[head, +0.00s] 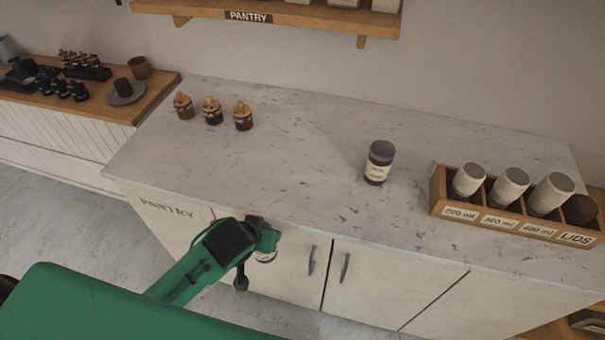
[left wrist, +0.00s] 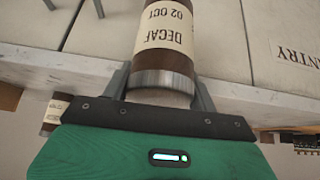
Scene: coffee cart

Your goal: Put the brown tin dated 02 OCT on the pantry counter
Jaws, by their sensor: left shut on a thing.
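My left gripper (head: 256,246) is in front of the pantry counter (head: 310,140), by its cabinet doors and below the top's front edge. It is shut on a brown tin (left wrist: 162,38) with a metal end and a cream label reading DECAF, 02 OCT. In the head view only a small part of this tin (head: 265,257) shows beside the gripper; the rest is hidden. Another brown jar (head: 378,162) with a grey lid and cream label stands upright on the counter, its print too small to read. My right gripper is not in view.
Three small jars (head: 212,110) with wooden tops stand at the counter's back left. A wooden cup and lid holder (head: 440,193) stands at the right. The middle and front left of the counter are clear. A PANTRY shelf (head: 300,18) hangs above.

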